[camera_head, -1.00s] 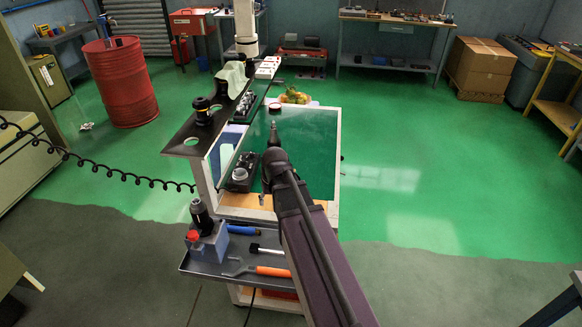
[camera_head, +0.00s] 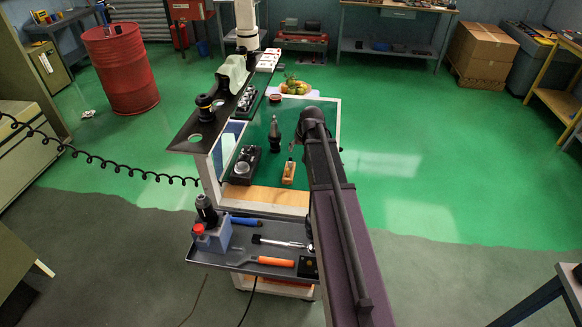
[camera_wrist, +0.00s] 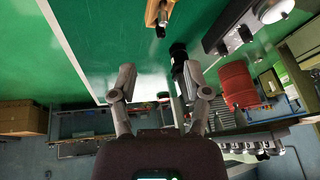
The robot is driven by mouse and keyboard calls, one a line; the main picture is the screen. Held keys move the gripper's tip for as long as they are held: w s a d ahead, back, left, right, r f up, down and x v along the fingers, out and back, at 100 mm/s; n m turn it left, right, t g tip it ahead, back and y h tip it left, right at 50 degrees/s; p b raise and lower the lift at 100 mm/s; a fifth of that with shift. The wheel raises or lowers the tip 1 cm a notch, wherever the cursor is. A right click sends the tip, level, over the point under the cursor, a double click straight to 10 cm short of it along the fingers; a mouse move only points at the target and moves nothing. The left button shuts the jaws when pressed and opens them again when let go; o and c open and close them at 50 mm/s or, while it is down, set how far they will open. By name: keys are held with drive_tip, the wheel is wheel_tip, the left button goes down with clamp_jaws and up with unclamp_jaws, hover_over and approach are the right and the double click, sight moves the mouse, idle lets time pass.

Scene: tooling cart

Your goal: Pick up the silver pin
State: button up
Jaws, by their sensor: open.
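I cannot make out the silver pin for certain in either view. A small orange-brown block with a dark top (camera_head: 288,173) stands on the green cart top (camera_head: 315,112), near its front edge; it also shows at the top of the wrist view (camera_wrist: 152,14). A dark tapered tool holder (camera_head: 275,132) stands upright behind it. My gripper (camera_wrist: 160,72) is open, its two fingers apart with nothing held between them. In the wrist view the tool holder (camera_wrist: 181,62) appears near the right fingertip. In the head view my arm hides the fingers and part of the cart's right side.
A dark raised shelf (camera_head: 190,140) runs along the cart's left side. A lower grey tray (camera_head: 230,256) holds a screwdriver, a ratchet and other tools.

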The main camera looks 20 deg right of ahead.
sight(291, 163)
drive_tip(key=b+x, duration=0.7)
drive_tip(key=x, duration=0.1)
drive_tip(key=shift+f+b, duration=0.25)
drive_tip(key=shift+b, duration=0.15)
drive_tip(key=shift+w+f, duration=0.15)
idle(0.4)
drive_tip(key=shift+b+x, duration=2.3)
drive_tip(key=shift+x, duration=0.2)
drive_tip(key=shift+w+a, duration=0.15)
drive_tip(key=shift+a, duration=0.05)
clamp_jaws()
